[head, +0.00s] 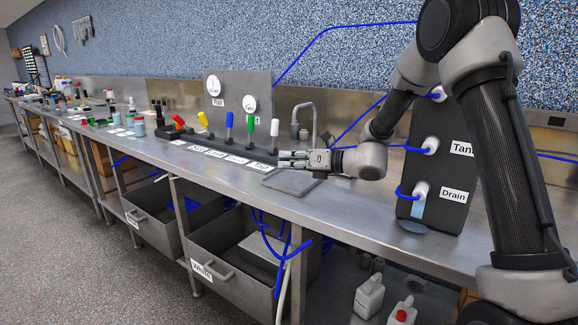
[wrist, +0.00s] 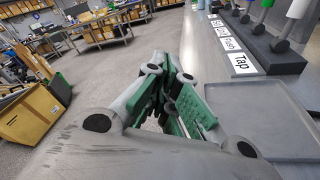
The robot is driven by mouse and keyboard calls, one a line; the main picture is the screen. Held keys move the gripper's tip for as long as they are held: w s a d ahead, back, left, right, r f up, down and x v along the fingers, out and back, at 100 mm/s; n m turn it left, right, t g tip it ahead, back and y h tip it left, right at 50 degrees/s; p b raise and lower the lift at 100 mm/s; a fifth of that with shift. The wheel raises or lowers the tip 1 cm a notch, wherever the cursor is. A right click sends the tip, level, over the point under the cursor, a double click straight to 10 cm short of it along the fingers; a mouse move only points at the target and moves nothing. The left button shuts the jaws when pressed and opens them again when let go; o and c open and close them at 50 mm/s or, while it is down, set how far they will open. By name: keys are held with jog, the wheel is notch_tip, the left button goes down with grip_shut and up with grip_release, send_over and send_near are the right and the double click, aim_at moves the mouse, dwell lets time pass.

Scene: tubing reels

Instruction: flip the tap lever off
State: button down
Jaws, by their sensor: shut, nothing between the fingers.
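The tap lever is the white-handled lever (head: 274,129) at the right end of a row of coloured levers, behind a label reading "Tap" (head: 262,166). It stands roughly upright. In the wrist view its white handle (wrist: 299,8) is cut off at the top right edge, with the Tap label (wrist: 243,64) below it. My gripper (head: 281,159) is shut and empty, low over the bench just in front and slightly right of the white lever, apart from it as far as I can tell. Its green-padded fingers (wrist: 172,78) also show in the wrist view.
Green (head: 250,126), blue (head: 229,122) and yellow (head: 203,119) levers stand left of the white one. A gauge panel (head: 238,97) and a curved faucet (head: 305,116) are behind. A flat metal tray (head: 291,184) lies below my gripper. A black Tank/Drain panel (head: 449,170) stands right.

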jog(key=shift+s+d+r+n+g, duration=0.15)
jog(key=shift+s+n, duration=0.15)
jog(key=shift+s, duration=0.3)
jog(key=shift+s+a+r+n+g, duration=0.15)
jog(key=shift+s+n, duration=0.15)
jog(key=shift+s, duration=0.25)
jog(key=shift+d, duration=0.1)
jog(key=s+d+r+n+g+h, duration=0.2)
jog(key=s+d+n, duration=0.3)
jog(key=s, duration=0.4)
jog(key=s+d+r+n+g+h, duration=0.2)
jog(key=s+d+n+g, duration=0.1)
jog(key=s+n, duration=0.55)
jog(key=s+d+n+t+h, duration=0.1)
jog(key=s+d+n+h, duration=0.4)
jog(key=d, duration=0.7)
jog(key=s+d+n+t+h, duration=0.1)
jog(key=s+d+n+h, duration=0.5)
jog(key=s+d+n, duration=0.3)
jog(key=s+d+r, duration=0.1)
jog(key=s+d, duration=0.2)
jog(key=s, duration=0.1)
jog(key=shift+t, duration=0.4)
jog(key=shift+n, duration=0.25)
